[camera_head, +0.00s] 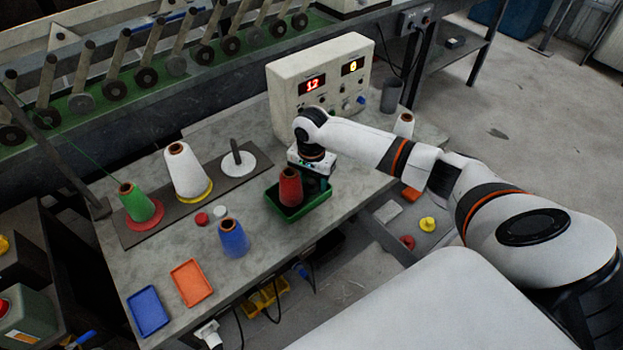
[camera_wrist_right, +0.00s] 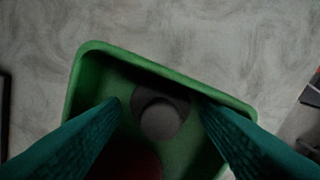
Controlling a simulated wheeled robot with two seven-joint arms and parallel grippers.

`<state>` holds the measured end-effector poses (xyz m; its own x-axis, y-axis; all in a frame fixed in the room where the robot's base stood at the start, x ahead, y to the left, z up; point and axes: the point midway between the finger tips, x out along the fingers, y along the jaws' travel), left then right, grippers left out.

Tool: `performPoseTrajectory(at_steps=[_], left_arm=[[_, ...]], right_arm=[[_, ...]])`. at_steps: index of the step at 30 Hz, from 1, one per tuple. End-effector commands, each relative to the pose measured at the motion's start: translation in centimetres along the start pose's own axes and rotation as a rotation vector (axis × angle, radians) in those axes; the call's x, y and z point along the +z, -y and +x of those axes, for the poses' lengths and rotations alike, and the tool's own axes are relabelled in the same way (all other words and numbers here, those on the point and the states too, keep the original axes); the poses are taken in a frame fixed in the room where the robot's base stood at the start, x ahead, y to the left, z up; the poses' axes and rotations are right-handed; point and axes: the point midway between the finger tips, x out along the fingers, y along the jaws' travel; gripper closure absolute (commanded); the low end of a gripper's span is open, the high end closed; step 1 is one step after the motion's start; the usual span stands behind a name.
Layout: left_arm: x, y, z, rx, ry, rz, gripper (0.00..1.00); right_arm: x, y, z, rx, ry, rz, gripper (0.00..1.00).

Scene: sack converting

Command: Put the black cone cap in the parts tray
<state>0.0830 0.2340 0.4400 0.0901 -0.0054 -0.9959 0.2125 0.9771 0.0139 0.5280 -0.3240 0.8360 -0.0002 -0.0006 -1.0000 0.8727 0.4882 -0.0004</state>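A dark round cap with a lighter grey round top (camera_wrist_right: 162,118) shows in the right wrist view, inside the green tray (camera_wrist_right: 85,80); it looks like the black cone cap. In the head view the green tray (camera_head: 318,212) stands on the bench with a red cone (camera_head: 290,188) in it, and the cap is hidden there. My right gripper (camera_head: 318,183) is over the tray, beside the red cone. In the right wrist view its teal fingers (camera_wrist_right: 161,104) are apart on either side of the cap, with visible gaps. My left gripper is out of view.
A control box (camera_head: 320,80) stands behind the tray. A blue cone (camera_head: 232,238), a green cone (camera_head: 135,203) and a white cone (camera_head: 187,172) stand to the left. Orange (camera_head: 191,283) and blue (camera_head: 148,311) trays lie near the front edge. An open drawer (camera_head: 400,232) holds small parts.

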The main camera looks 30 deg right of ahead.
Motion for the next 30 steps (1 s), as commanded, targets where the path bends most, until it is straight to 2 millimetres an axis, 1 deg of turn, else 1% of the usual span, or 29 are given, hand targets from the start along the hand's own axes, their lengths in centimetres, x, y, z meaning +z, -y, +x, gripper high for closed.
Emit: performPoseTrajectory(at_steps=[9,11,13,17,24,27,30], left_arm=[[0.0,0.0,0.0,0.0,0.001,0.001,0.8],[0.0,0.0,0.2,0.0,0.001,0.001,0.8],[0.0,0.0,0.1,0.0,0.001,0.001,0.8],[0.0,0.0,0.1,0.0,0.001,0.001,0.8],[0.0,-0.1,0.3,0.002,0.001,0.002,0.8],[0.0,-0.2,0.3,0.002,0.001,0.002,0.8],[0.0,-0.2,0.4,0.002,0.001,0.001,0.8]], right_arm=[[0.1,0.0,-0.1,0.001,0.001,0.001,0.37],[0.1,0.0,-0.3,0.001,0.002,0.001,0.37],[0.1,-0.1,-1.0,0.003,0.002,0.001,0.37],[0.1,-0.1,-3.2,0.004,0.002,0.0,0.37],[0.1,-0.1,-8.4,0.005,0.002,0.001,0.37],[0.0,-0.1,-10.2,0.003,0.001,0.0,0.37],[0.1,-0.1,-11.4,0.002,0.001,0.0,0.37]])
